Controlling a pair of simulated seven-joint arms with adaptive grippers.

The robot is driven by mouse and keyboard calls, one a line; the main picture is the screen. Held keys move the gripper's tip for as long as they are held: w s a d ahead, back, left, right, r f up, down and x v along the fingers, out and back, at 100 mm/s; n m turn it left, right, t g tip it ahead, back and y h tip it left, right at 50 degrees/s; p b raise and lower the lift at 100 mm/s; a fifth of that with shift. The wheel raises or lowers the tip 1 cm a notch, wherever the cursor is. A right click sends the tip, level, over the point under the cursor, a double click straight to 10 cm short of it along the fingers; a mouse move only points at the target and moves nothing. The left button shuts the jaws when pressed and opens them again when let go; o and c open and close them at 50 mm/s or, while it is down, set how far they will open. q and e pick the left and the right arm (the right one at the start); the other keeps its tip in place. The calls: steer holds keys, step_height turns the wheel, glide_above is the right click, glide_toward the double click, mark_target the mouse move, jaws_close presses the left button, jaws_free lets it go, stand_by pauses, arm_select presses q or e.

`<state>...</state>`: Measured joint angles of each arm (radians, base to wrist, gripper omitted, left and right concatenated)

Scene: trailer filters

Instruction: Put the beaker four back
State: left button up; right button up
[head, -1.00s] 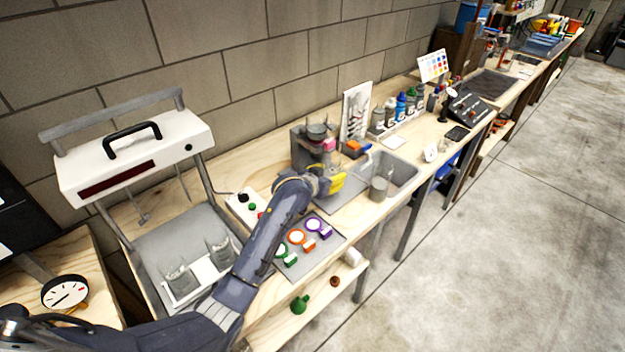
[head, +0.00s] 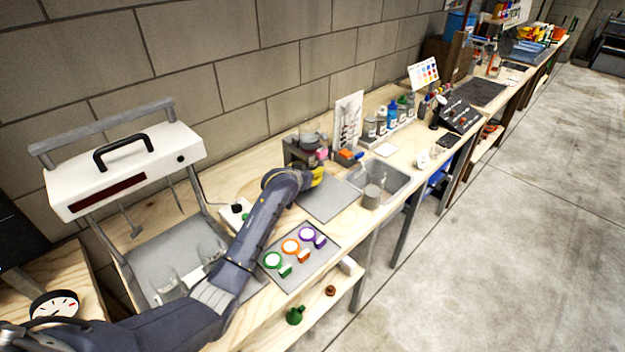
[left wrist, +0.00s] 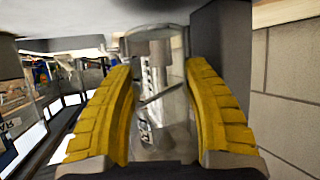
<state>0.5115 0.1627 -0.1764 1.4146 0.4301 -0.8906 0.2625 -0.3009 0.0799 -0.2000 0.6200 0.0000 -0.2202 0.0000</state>
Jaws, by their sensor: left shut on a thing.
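My left gripper (head: 317,178) is at the near side of a grey stand (head: 292,152) at the back of the bench, above a flat grey panel. In the left wrist view its two yellow fingers (left wrist: 160,115) are shut on a clear glass beaker (left wrist: 158,80), one finger on each side. The beaker bears a dark mark low on its wall, too oblique to read. In the head view the gripper hides this beaker. Two other clear beakers (head: 165,281) (head: 210,252) stand on the base of the white stirrer machine (head: 125,170). My right gripper is not in view.
The grey panel (head: 328,200) lies bare beside the sink (head: 392,178). A grey cup (head: 371,197) stands at the sink's front edge. A grey mat (head: 290,272) holds green, orange and purple rings. Bottles (head: 382,122) line the back. My arm crosses in front of the machine.

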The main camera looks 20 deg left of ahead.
arm_select(q)
steer(key=shift+f, duration=1.15)
steer(key=shift+f, duration=0.15)
steer(key=o, duration=1.1)
